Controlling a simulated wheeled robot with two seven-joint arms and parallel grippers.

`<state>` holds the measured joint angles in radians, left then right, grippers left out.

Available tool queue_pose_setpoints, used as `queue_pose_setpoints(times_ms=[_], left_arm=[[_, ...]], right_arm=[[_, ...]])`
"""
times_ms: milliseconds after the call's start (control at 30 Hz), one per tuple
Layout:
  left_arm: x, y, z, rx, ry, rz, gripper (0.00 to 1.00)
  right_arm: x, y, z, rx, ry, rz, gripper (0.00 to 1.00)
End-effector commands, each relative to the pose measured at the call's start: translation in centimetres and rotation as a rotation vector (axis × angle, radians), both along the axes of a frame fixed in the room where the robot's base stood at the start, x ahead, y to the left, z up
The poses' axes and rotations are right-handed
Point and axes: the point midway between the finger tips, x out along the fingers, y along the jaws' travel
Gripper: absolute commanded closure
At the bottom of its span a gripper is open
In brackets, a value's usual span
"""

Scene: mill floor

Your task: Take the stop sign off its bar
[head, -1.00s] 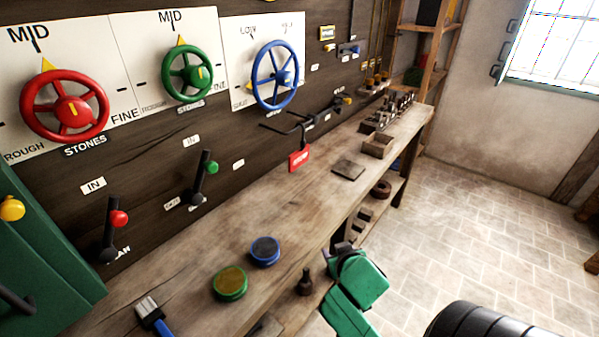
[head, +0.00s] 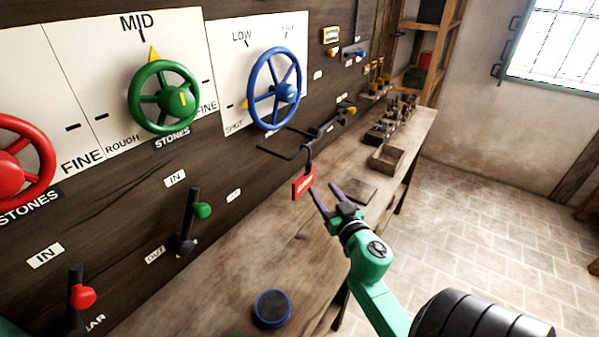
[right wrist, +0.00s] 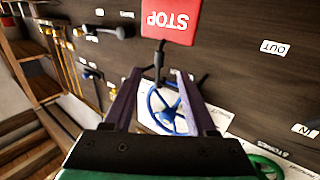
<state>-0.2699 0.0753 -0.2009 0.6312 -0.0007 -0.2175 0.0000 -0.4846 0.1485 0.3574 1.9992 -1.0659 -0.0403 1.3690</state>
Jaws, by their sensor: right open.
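The red stop sign (head: 303,183) hangs by a dark hook (head: 308,157) from a thin dark bar (head: 279,153) that juts from the panel over the bench. My right gripper (head: 323,190) is open and empty, its purple fingers just right of the sign and pointing towards it. In the right wrist view the sign (right wrist: 171,20) appears upside down beyond the fingertips (right wrist: 158,72), with its dark stem showing between the fingers. I see no contact with the sign. My left gripper is out of view.
The blue wheel (head: 273,90) and green wheel (head: 163,97) are on the panel behind. A lever with a green knob (head: 202,210) sticks out at left. The bench holds a blue-rimmed tin (head: 272,308), a dark flat plate (head: 361,191) and a wooden box (head: 386,158).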

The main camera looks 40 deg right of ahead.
Motion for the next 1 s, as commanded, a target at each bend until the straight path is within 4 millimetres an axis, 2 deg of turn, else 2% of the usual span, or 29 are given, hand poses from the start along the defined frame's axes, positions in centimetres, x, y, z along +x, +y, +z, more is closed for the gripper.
queue_pose_setpoints(times_ms=[100, 233, 367, 533, 633, 800, 833, 967, 1000], left_arm=[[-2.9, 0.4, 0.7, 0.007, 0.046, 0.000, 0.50], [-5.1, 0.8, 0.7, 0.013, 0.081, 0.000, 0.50], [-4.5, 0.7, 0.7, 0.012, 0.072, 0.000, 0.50], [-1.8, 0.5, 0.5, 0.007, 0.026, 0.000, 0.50], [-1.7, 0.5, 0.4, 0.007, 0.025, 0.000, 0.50], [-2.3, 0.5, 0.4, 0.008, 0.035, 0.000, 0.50], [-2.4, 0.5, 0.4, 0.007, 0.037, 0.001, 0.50], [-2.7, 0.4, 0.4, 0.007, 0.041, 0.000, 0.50], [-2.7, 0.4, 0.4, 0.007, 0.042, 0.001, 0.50]], right_arm=[[3.3, -1.0, 0.4, -0.003, -0.002, 0.000, 0.43], [5.7, -1.8, 0.2, -0.002, -0.002, -0.001, 0.43], [7.3, -2.3, 0.0, -0.002, -0.002, -0.002, 0.43], [10.4, -3.2, -0.3, -0.002, -0.003, -0.002, 0.43], [11.4, -3.4, -0.2, -0.002, -0.002, 0.000, 0.43], [11.4, -3.5, -0.2, -0.001, 0.000, 0.000, 0.43], [11.4, -3.4, -0.2, 0.000, 0.000, 0.000, 0.47], [11.4, -3.5, -0.2, 0.000, 0.000, 0.000, 0.96], [11.4, -3.5, -0.2, 0.000, -0.001, 0.000, 1.00]])
